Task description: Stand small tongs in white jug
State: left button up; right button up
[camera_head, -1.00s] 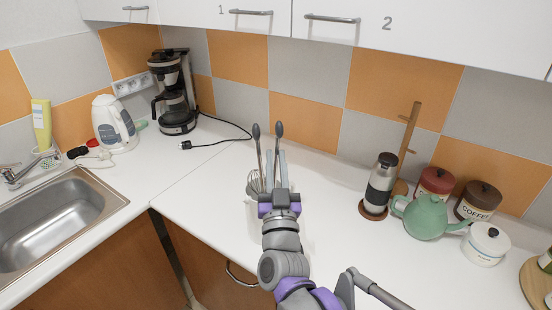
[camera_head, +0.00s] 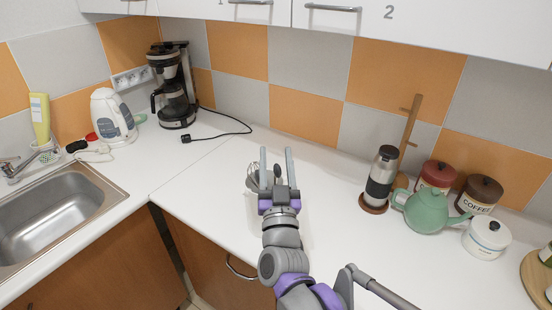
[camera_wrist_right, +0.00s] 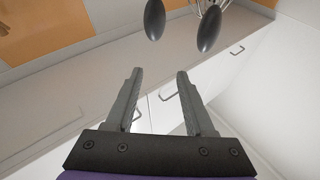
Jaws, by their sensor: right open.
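The small tongs show as two dark oval tips (camera_head: 263,179), low between and behind the fingers of my right gripper (camera_head: 276,152). In the right wrist view the tong tips (camera_wrist_right: 209,29) are beyond the open fingers of the right gripper (camera_wrist_right: 159,74), apart from them. The white jug (camera_head: 252,210) is mostly hidden behind my right gripper and hard to tell from the white counter. The tongs' lower part is hidden, so how they sit in the jug cannot be seen. My left gripper is not in view.
A whisk (camera_head: 253,171) stands beside the tongs. A pepper mill (camera_head: 381,178), green teapot (camera_head: 426,212), canisters and white pot (camera_head: 487,238) stand to the right. A kettle (camera_head: 112,117), coffee maker (camera_head: 173,88) and sink (camera_head: 55,215) are left. The counter between is mostly clear.

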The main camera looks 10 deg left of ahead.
jog(key=v, duration=1.1)
pick_arm(q)
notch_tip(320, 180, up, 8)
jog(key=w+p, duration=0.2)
jog(key=p, duration=0.4)
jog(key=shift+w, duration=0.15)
pick_arm(e)
notch_tip(320, 180, up, 10)
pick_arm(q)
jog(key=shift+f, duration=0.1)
pick_arm(e)
jog(key=shift+w, duration=0.15)
jog(key=shift+r, duration=0.1)
